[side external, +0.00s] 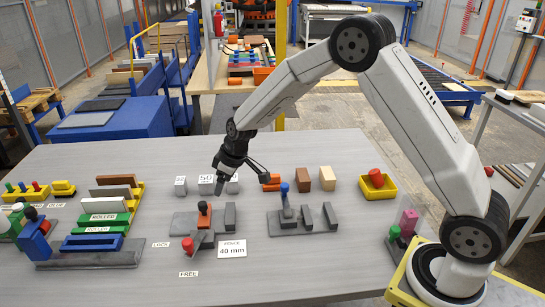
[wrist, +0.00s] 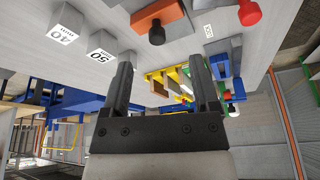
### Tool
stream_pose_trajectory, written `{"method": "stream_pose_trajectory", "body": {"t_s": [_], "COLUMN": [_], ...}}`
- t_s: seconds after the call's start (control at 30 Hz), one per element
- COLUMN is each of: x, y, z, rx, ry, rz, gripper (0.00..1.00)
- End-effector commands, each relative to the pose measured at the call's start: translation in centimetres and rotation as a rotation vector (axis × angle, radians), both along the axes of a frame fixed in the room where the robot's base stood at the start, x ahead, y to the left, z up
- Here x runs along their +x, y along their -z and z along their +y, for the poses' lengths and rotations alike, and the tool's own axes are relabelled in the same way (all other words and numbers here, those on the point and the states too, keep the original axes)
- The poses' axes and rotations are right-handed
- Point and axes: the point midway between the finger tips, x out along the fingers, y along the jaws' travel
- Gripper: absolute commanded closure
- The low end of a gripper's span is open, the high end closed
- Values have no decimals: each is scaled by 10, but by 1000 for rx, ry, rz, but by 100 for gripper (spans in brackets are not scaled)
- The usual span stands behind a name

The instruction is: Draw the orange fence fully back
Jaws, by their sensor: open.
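The orange fence (side external: 204,217) with a dark knob stands on a grey fixture base (side external: 181,222) near the table's middle in the side view. It also shows at the top of the wrist view (wrist: 161,22). A red-knobbed lever (side external: 188,244) sits at the fixture's near-left side, with its red knob also in the wrist view (wrist: 249,13). A grey upright block (side external: 230,216) stands right of the fence. My gripper (side external: 240,172) is open and empty above the table, beyond the fence and slightly to its right, apart from it. Both fingers show in the wrist view (wrist: 157,64).
Numbered cubes (side external: 206,184) stand under and beside my gripper. A second grey fixture (side external: 290,222) with a blue knob is to the right. A "FENCE 40 mm" card (side external: 232,249) lies in front. A rack with green blocks (side external: 103,218) is at left.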

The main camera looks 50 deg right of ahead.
Motion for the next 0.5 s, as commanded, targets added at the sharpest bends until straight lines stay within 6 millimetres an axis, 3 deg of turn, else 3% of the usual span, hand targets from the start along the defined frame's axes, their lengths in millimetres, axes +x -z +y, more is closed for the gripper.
{"method": "stream_pose_trajectory", "body": {"t_s": [0.2, 0.5], "x": [39, 53], "y": [22, 29], "z": [6, 9], "rx": [9, 13], "ry": [-82, -116], "rz": [-32, -48], "gripper": [22, 22]}}
